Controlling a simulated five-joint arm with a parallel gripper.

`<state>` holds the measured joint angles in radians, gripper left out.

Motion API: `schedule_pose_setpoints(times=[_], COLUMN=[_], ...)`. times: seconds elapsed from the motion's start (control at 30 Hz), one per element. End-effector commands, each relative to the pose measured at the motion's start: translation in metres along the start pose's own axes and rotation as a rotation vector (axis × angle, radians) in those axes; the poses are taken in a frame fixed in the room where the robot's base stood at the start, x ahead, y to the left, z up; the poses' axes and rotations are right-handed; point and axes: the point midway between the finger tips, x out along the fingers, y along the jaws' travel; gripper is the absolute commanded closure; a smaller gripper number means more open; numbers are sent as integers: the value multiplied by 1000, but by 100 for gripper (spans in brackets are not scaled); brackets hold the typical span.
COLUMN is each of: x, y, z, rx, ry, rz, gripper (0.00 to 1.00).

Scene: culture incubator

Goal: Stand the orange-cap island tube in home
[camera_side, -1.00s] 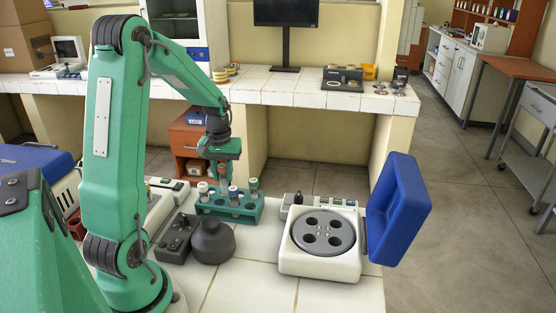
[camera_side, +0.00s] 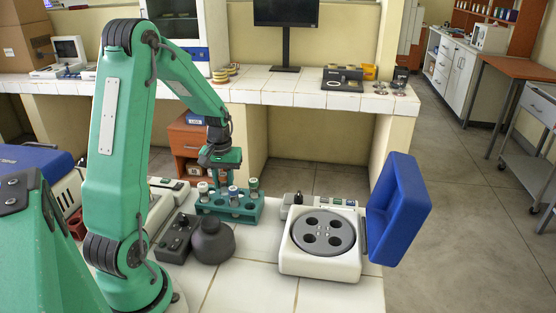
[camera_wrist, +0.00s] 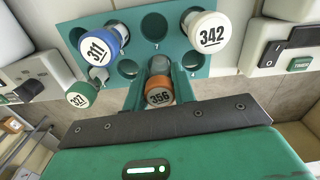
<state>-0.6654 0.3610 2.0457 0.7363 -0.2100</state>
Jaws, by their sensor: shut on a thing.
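The orange-cap tube, marked 356 (camera_wrist: 158,95), is between the fingers of my gripper (camera_wrist: 155,97) in the wrist view. My gripper is shut on it. In the side view my gripper (camera_side: 222,174) is low over the teal rack (camera_side: 246,216), and the fingers largely hide the held tube. The rack also shows in the wrist view (camera_wrist: 178,40). I cannot tell whether the tube's lower end is inside a hole or above it. No label reading "home" is legible.
Close around the held tube are a blue-cap tube 311 (camera_wrist: 97,48), a white-cap tube 342 (camera_wrist: 209,35) and a green-cap tube 327 (camera_wrist: 81,94). Empty holes (camera_wrist: 153,26) show between them. A dark flask-like object (camera_side: 212,242) and a white centrifuge (camera_side: 320,262) with open blue lid stand nearby.

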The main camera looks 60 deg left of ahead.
Motion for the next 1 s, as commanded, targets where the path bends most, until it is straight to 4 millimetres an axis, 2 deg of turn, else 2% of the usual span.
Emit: schedule_pose_setpoints(times=[0.47,0.5,0.6,0.8,0.87,0.9,1.0], x=[4,4,4,4,4,4,5], y=[0,0,0,0,0,0,0], z=[0,0,0,0,0,0,0], rx=[0,0,0,0,0,0,0], ry=[2,2,2,1,1,1,1], rz=[0,0,0,0,0,0,0], gripper=[96,66,48,48,37,34,34])
